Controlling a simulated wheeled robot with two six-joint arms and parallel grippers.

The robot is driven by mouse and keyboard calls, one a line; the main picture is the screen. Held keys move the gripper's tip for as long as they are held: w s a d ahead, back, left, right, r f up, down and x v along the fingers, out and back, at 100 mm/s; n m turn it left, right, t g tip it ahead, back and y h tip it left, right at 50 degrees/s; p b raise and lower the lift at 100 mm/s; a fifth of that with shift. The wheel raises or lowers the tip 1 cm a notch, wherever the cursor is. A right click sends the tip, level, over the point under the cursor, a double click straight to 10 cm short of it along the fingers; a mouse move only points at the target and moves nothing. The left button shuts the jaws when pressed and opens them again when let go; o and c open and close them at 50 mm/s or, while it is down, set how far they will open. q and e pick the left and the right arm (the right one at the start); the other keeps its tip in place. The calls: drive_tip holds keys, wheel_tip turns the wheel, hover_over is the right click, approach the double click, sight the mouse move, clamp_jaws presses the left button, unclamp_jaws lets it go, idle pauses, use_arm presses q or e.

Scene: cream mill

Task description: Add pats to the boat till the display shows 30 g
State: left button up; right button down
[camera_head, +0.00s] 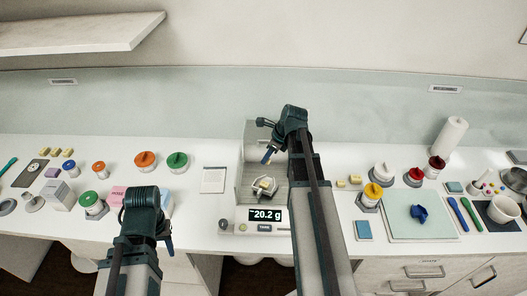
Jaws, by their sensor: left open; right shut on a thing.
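The white weighing boat (257,194) sits on the pan of the balance (243,185), in the middle of the counter. Something pale yellow is in it, too small to make out clearly. The balance's display (265,216) reads about 20.2 g, with a small mark before the number. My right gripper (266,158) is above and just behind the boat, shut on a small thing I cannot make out. Two yellow pats (355,180) lie right of the balance. More yellow pats (56,152) lie at the far left. My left gripper (166,240) is open at the counter's front, left of the balance.
Orange-lidded (145,159) and green-lidded jars (177,159) and a white card (214,180) stand left of the balance. To its right are a yellow-lidded jar (373,191), red-lidded jars (436,162), and a pale mat (400,226) with a blue item (419,213). My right arm hides counter beside the balance.

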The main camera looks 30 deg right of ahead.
sight(265, 183)
drive_tip(key=shift+f, duration=0.15)
wheel_tip(265, 183, down, 12)
drive_tip(key=b, duration=1.2)
drive_tip(key=shift+r, duration=0.2)
drive_tip(key=shift+s+a+f, duration=0.1)
drive_tip(key=shift+s+a, duration=0.05)
drive_tip(key=shift+s, duration=0.2)
drive_tip(key=c, duration=0.7)
unclamp_jaws()
drive_tip(key=shift+o, duration=0.2)
drive_tip(key=shift+a, duration=0.1)
drive_tip(key=shift+d+r+p, duration=0.2)
drive_tip(key=shift+r+p, duration=0.35)
drive_tip(key=p+v, duration=1.1)
drive_tip(key=v, duration=0.2)
drive_tip(key=shift+p, duration=0.4)
